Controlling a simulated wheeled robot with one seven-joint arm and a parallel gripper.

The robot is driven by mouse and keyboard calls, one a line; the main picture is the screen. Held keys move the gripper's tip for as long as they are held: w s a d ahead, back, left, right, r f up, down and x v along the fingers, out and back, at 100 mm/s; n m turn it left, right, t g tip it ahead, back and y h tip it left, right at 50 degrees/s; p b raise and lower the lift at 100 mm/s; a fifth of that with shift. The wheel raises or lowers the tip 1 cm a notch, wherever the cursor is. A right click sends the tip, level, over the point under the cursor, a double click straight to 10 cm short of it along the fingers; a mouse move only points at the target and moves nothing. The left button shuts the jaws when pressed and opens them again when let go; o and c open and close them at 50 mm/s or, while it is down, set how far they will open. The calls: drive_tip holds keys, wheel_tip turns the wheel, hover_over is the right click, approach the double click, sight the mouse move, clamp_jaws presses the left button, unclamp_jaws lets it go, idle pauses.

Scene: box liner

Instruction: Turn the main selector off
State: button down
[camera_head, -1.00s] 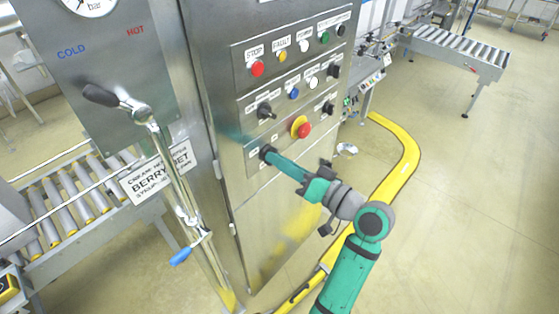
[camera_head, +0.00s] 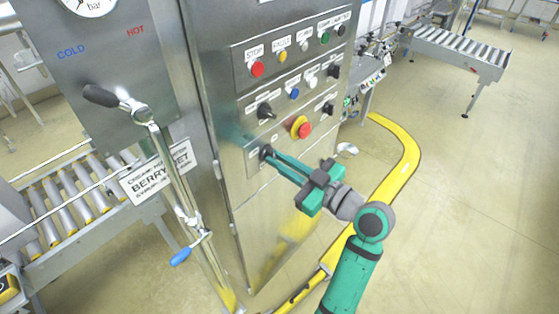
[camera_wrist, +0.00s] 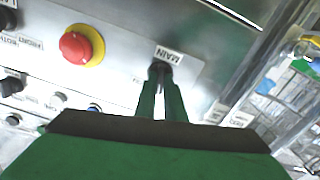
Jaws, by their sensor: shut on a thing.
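The main selector (camera_head: 265,151) is a small dark knob low on the steel cabinet's control panel. In the wrist view its MAIN label (camera_wrist: 169,55) shows just above the knob (camera_wrist: 160,67). My gripper (camera_head: 270,157) reaches in from the lower right. Its long green fingers (camera_wrist: 161,80) are close together at the knob and shut on it. The fingertips cover most of the knob, so its pointing direction is hard to tell.
A red emergency stop with a yellow collar (camera_head: 302,128) sits close above right of my fingers. A black selector (camera_head: 265,111) is above. A tap pipe (camera_head: 170,170) with a blue lever stands left. Yellow floor guard (camera_head: 405,165) runs right.

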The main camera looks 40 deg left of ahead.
drive_tip(key=n, duration=0.6)
drive_tip(key=shift+d+r, duration=0.15)
idle(0.4)
drive_tip(key=c, duration=1.8)
unclamp_jaws()
drive_tip(key=shift+c, duration=0.2)
drive_tip(key=d, duration=1)
drive_tip(key=shift+s+d, duration=0.35)
drive_tip(key=shift+s, duration=0.1)
